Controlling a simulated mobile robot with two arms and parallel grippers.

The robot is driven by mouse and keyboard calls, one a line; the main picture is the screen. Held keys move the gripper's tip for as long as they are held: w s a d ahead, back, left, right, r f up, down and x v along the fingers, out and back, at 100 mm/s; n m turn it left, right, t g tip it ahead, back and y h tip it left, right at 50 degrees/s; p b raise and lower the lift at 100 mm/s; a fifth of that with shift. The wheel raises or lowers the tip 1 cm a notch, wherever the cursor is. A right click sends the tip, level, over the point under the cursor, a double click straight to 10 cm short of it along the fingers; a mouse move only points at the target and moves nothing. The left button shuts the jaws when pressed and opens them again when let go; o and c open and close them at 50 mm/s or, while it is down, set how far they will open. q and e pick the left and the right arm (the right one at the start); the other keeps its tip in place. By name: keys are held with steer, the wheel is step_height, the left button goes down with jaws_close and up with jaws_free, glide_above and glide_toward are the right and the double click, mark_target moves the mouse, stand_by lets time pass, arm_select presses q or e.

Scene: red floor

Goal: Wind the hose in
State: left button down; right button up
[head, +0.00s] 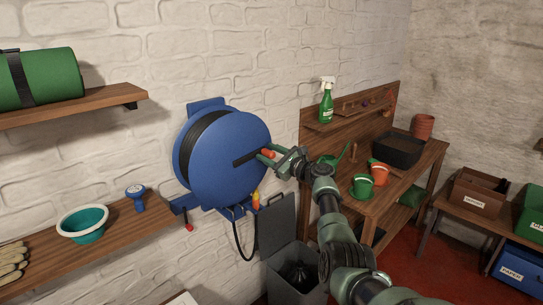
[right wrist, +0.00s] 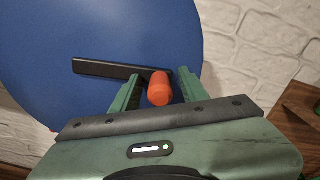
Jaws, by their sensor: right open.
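A blue hose reel (head: 231,160) is mounted on the white brick wall, with dark hose (head: 205,140) wound on its drum. A black crank arm (head: 247,158) with an orange handle (head: 267,153) is on its face; in the right wrist view the crank arm (right wrist: 105,70) and orange handle (right wrist: 159,90) are close up. My right gripper (head: 272,152) is at the handle, its open fingers on either side of it in the right wrist view (right wrist: 158,92). Contact cannot be told. A loop of hose (head: 238,242) hangs below the reel by an orange-yellow nozzle (head: 255,200). My left gripper is not in view.
A shelf at the left holds a teal bowl (head: 84,223) and a blue sprinkler head (head: 135,197). A grey bin (head: 296,278) with its lid up stands below the reel. A wooden potting bench (head: 390,200) with pots stands to the right.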

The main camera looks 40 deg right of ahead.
steer(key=shift+s+d, duration=0.15)
steer(key=shift+s, duration=1.8)
steer(key=shift+s+d, duration=0.15)
steer(key=shift+s, duration=1.75)
